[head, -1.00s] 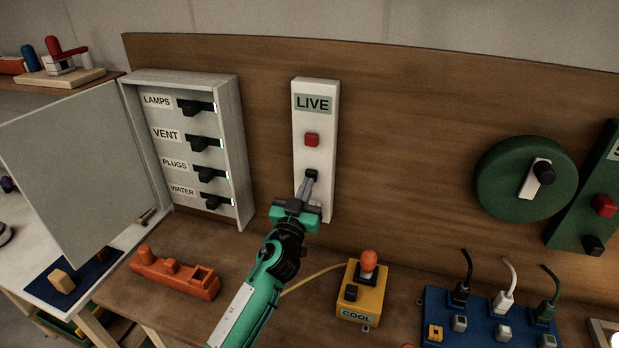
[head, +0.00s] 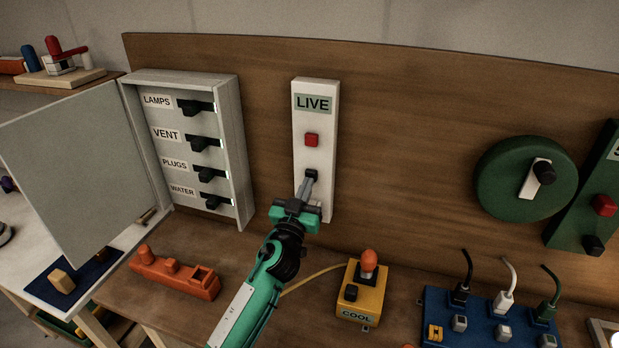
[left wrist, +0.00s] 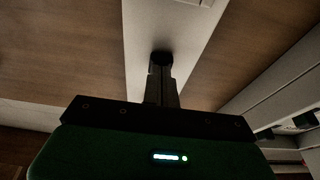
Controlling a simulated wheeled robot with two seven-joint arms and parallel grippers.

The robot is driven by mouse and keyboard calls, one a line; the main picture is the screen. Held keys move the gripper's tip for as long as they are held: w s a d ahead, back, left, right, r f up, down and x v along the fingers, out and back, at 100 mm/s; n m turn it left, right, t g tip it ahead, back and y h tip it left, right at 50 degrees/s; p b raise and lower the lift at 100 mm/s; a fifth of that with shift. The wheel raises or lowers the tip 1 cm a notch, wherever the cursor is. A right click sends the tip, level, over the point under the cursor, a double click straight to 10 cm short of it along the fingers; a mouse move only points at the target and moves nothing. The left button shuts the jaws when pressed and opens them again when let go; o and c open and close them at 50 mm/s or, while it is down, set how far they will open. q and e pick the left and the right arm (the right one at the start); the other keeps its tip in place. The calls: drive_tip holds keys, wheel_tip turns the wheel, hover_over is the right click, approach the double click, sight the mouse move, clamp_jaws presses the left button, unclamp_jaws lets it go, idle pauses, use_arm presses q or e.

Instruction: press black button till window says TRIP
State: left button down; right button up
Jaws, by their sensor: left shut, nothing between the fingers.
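A white upright panel (head: 325,112) is mounted on the wooden backboard. Its window (head: 313,103) reads LIVE. A red button (head: 312,140) sits below the window, and a black button (head: 312,174) sits below that. My left gripper (head: 308,182) is shut and empty, with its fingertips at the black button, touching or almost touching it. In the left wrist view the shut fingers (left wrist: 161,72) reach up to the black button (left wrist: 161,56) and partly cover it. I cannot tell whether the button is pushed in. My right gripper is not in view.
A breaker box (head: 240,150) with an open door (head: 75,165) stands to the left. A blue plug board (head: 480,325) and green wheel (head: 505,170) are on the right.

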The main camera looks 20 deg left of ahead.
use_arm(q)
drive_tip(key=shift+w, duration=0.35)
idle(0.3)
drive_tip(key=shift+s, duration=0.1)
drive_tip(key=s, duration=0.6)
drive_tip(key=shift+a, duration=0.1)
idle(0.3)
